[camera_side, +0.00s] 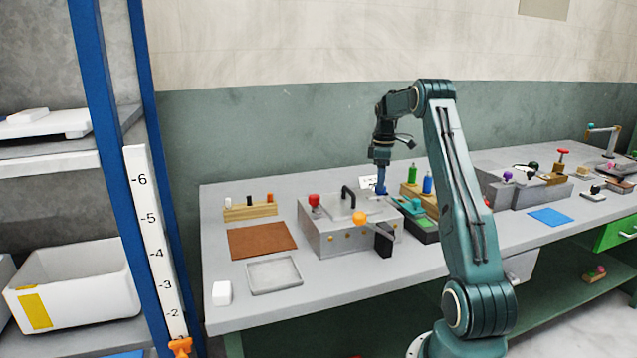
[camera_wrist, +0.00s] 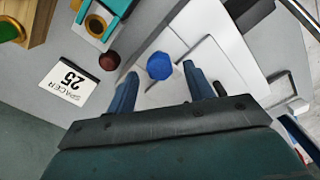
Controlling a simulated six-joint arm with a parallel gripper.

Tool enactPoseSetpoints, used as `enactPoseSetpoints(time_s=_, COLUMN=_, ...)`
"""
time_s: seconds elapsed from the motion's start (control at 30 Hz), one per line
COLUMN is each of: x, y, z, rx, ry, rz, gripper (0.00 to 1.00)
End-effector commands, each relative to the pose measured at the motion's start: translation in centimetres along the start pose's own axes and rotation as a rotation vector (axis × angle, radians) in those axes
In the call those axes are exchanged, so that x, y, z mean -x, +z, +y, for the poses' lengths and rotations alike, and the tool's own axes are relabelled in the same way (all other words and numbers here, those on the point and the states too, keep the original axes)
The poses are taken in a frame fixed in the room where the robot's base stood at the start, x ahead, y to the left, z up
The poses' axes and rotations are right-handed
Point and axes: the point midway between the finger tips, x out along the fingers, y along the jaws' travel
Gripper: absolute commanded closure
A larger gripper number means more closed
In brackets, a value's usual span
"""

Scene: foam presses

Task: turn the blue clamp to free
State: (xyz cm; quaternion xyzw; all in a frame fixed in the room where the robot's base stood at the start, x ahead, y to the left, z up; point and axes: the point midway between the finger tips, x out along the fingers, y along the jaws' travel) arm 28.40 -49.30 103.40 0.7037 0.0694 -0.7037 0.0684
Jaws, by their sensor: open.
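The blue clamp shows in the wrist view as a blue faceted knob (camera_wrist: 159,66) on a pale plate, seen from above. My gripper (camera_wrist: 160,76) is open, with one blue finger on each side of the knob and a gap at both sides. Whether the fingers reach down to the knob's height is unclear. In the side view my gripper (camera_side: 382,180) points down over the right end of the grey press box (camera_side: 325,238). There the knob is hard to tell from the blue fingers.
The press box carries a red knob (camera_side: 314,200), black handle (camera_side: 348,195) and orange knob (camera_side: 359,218).

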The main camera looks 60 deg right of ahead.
Motion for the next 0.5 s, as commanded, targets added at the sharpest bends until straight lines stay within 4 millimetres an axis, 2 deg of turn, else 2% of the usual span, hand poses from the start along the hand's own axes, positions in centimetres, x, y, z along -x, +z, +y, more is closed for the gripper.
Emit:
enactPoseSetpoints(time_s=0.2, x=-1.8, y=0.0, z=0.0, rx=0.0, ry=0.0, rz=0.0, gripper=0.48)
enactPoseSetpoints(time_s=0.5, x=-2.2, y=0.0, z=0.0, rx=0.0, ry=0.001, rz=0.0, gripper=0.48)
